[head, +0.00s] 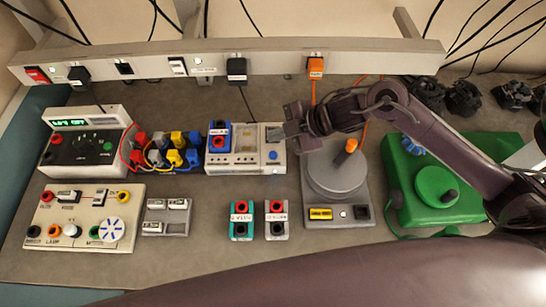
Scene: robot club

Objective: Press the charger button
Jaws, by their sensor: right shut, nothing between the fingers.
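The charger (247,163) is a beige box in the middle of the bench. My left gripper is not in view.
A grey device with a round platform (336,190) and orange knob stands right of the charger, under my arm. A green device (418,203) is further right. Two battery blocks, teal (241,231) and grey (277,231), stand in front. A power rail (210,78) runs behind.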

